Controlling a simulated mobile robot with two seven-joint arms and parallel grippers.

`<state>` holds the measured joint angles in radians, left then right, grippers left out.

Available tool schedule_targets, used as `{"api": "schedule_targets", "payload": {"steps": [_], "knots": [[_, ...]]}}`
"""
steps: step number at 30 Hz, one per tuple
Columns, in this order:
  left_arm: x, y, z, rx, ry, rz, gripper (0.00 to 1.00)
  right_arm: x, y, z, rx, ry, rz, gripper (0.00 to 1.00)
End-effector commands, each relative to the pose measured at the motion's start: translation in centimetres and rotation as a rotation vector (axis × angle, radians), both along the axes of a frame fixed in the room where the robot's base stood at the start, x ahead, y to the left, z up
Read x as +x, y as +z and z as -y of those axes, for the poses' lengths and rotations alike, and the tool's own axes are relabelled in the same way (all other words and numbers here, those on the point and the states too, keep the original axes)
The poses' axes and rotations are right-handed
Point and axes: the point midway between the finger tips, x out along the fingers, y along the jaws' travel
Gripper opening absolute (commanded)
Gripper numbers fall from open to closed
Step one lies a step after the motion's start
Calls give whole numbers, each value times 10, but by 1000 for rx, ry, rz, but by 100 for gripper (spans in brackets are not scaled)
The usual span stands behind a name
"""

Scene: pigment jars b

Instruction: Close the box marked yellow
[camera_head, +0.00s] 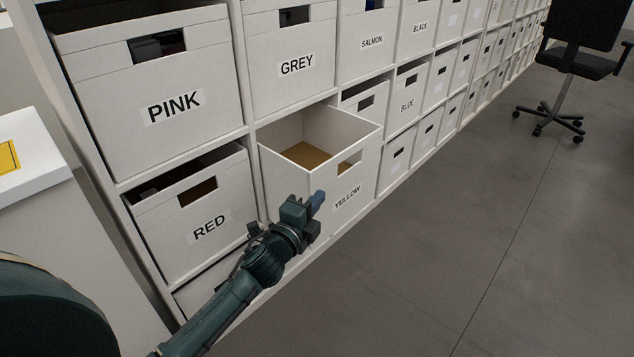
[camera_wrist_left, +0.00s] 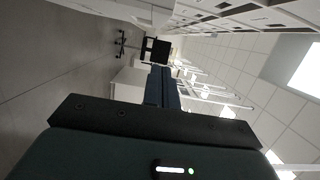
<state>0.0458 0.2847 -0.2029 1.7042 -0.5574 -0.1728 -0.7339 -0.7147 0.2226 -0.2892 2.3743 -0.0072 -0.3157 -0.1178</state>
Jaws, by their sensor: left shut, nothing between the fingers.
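The white box marked yellow (camera_head: 335,185) is pulled out of the lower shelf row in the head view. Its top is open and its brown bottom (camera_head: 305,155) shows bare where visible. A handle slot is in its front, with the label YELLOW below. My left gripper (camera_head: 318,198) is shut and empty, in front of the box's left front part in the picture. I cannot tell whether it touches the box. The left wrist view shows the closed fingers (camera_wrist_left: 161,88) pointing along the aisle. My right gripper is not in view.
A white cabinet (camera_head: 40,160) is at left. The grey floor (camera_head: 440,220) is clear up to an office chair (camera_head: 570,60).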

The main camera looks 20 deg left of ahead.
Motion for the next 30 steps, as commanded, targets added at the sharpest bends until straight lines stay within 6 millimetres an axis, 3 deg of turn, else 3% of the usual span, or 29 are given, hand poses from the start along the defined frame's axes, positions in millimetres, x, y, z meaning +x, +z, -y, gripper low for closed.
{"api": "schedule_targets", "payload": {"steps": [8,9,16,30], "knots": [[59,-1,6,-3,1,2,0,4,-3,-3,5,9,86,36],[62,-1,-1,1,2,-1,0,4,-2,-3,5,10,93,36],[69,-1,-27,-1,0,-1,0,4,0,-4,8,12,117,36],[71,0,-33,-2,0,-1,0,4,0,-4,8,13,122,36]]}}
